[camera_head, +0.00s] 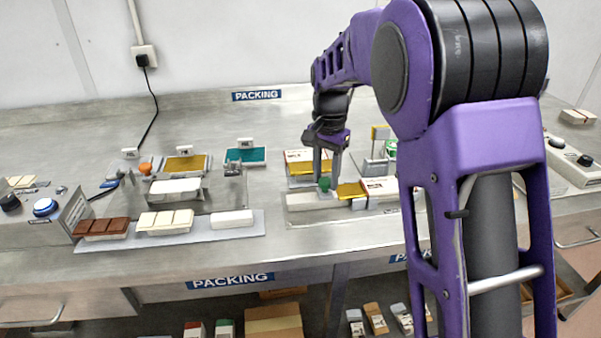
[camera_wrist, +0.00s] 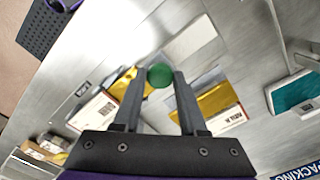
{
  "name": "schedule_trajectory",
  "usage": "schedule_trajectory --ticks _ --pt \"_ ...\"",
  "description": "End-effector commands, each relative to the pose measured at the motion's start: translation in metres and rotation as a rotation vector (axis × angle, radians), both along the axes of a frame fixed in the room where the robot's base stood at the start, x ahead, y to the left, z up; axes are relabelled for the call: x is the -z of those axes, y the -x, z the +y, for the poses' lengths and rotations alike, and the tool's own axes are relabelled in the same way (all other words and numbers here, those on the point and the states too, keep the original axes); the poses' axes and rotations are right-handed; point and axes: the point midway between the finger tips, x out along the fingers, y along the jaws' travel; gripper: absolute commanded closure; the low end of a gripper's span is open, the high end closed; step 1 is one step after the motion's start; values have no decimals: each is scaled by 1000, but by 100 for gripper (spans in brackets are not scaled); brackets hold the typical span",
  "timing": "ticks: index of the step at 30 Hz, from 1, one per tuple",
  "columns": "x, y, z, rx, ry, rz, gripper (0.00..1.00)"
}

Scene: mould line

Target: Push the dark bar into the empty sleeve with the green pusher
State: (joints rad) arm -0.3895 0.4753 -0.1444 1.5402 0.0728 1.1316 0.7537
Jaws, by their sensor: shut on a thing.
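My gripper (camera_head: 325,180) is shut on the green pusher (camera_head: 324,184); its round knob (camera_wrist: 160,76) sits between the fingertips in the wrist view. A gold-wrapped bar (camera_head: 350,190) lies just right of the pusher in the head view. It also shows in the wrist view (camera_wrist: 128,82), partly behind a finger. Beyond it lies a white sleeve with dark print (camera_head: 381,186), also in the wrist view (camera_wrist: 96,112). The bar's far end meets or nearly meets this sleeve; I cannot tell whether it is inside. An unwrapped dark brown bar (camera_head: 102,228) lies far left.
Another gold-wrapped bar with a printed sleeve (camera_head: 299,157) lies behind my gripper. A pale strip (camera_head: 305,217) runs along the front of the pusher's place. At left stand a wrapping fixture (camera_head: 174,198), a bar tray (camera_head: 205,232) and a button box (camera_head: 60,217). The front table edge is near.

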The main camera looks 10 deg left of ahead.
Motion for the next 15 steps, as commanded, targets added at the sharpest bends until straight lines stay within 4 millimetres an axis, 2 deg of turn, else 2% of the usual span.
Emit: schedule_trajectory --ticks 1,6,10,15 --pt "-3 -3 -14 6 0 1 100" --pt "-2 -12 -46 5 0 1 100" --pt "-1 -16 -61 4 0 1 100" --pt "0 -18 -68 0 0 0 100"
